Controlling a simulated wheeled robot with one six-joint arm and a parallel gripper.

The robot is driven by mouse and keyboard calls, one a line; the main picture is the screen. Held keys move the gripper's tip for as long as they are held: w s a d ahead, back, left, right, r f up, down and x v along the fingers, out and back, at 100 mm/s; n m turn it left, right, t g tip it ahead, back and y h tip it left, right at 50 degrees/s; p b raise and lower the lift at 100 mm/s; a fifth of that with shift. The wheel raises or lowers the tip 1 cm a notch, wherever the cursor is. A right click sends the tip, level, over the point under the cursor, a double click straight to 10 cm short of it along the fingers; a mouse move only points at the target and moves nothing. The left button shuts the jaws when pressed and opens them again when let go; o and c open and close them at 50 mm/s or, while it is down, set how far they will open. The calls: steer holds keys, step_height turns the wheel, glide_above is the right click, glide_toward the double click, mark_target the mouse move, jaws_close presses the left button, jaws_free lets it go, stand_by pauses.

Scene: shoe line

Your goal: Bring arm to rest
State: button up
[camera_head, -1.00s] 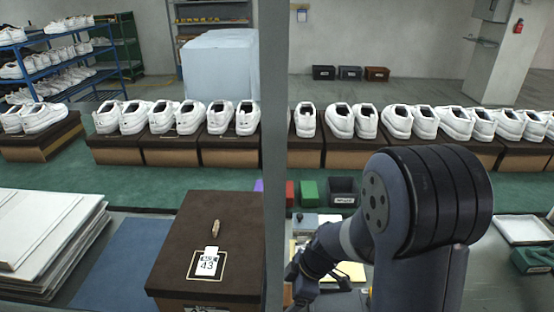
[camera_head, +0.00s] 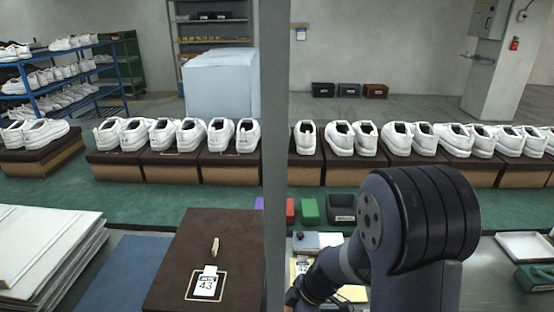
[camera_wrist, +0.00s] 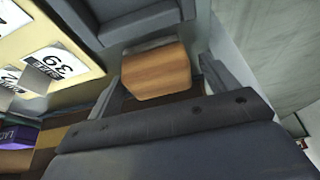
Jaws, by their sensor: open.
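My arm (camera_head: 425,225) stands at the lower right of the head view, bent down to the left. The wrist end runs out of the bottom edge there, so the jaws are hidden. In the wrist view my gripper (camera_wrist: 172,80) shows as a dark bar with two grey fingers set apart. A brown wood-toned block shape (camera_wrist: 157,72) shows between the fingers. I cannot tell how near it is, and nothing looks clamped.
A brown shoe box (camera_head: 225,245) with a size 43 card stands left of the grey post (camera_head: 274,150). White shoes on boxes line the green belt (camera_head: 150,202) behind. Small bins (camera_head: 342,209) stand behind my arm. The wrist view shows number cards (camera_wrist: 55,65) and a purple laces box (camera_wrist: 18,138).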

steer(key=v, duration=1.2)
steer(key=x, duration=1.2)
steer(key=shift+a+f, duration=0.1)
steer(key=shift+f, duration=0.25)
step_height(320, 180, up, 10)
steer(key=shift+r, duration=0.2)
steer(key=w+d+r+m+t+h+p, duration=0.1)
steer(key=w+d+m+t+h+p, duration=0.3)
steer(key=w+d+m+p, duration=0.5)
steer(key=shift+w+d+r+m, duration=0.35)
steer(key=shift+w+d+m, duration=0.8)
steer(key=shift+m, duration=2.95)
steer(key=shift+s+d+h, duration=0.1)
steer(key=shift+d+h, duration=0.15)
steer(key=shift+h, duration=0.05)
